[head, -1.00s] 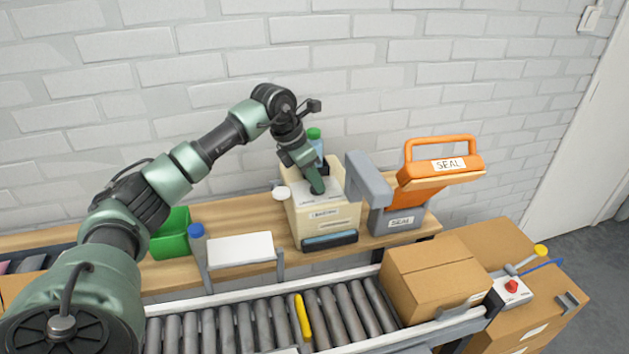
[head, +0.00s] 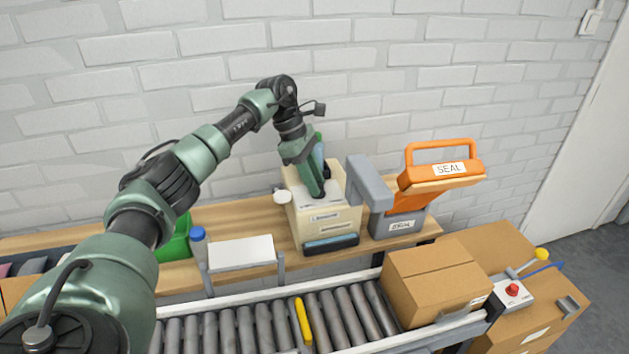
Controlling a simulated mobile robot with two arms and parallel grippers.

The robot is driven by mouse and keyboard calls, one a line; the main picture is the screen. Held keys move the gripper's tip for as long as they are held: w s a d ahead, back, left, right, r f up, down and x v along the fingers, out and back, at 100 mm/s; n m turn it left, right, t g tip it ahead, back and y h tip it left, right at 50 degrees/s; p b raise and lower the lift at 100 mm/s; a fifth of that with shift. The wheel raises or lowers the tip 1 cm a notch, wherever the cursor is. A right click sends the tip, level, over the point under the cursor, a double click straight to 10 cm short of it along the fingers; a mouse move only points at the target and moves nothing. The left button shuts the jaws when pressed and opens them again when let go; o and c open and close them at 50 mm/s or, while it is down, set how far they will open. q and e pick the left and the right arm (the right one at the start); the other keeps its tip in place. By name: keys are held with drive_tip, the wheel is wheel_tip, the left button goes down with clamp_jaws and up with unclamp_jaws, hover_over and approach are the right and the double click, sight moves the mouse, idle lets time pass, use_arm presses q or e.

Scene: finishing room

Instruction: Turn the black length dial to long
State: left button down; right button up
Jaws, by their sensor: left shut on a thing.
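The cream machine (head: 331,220) stands on the wooden bench, with a pale label plate on its top. My left gripper (head: 317,191) points down onto that top from the upper left. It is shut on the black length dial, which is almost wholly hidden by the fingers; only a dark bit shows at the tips. I cannot read the dial's setting or its marks from here. My right gripper is not in view.
A grey and orange sealer (head: 410,198) marked SEAL stands close to the right. A white tray (head: 241,251), blue-capped bottle (head: 198,235) and green bin (head: 176,240) are left. A roller conveyor (head: 262,325) and carton (head: 436,286) lie in front.

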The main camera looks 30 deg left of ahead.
use_arm(q)
drive_tip(key=shift+w+m, duration=0.1)
drive_tip(key=shift+m, duration=0.3)
drive_tip(key=c, duration=1.1)
unclamp_jaws()
drive_tip(key=shift+c, duration=0.2)
drive_tip(key=b+v, duration=0.1)
drive_tip(key=v, duration=0.6)
drive_tip(key=shift+a+r, duration=0.2)
drive_tip(key=shift+r, duration=0.15)
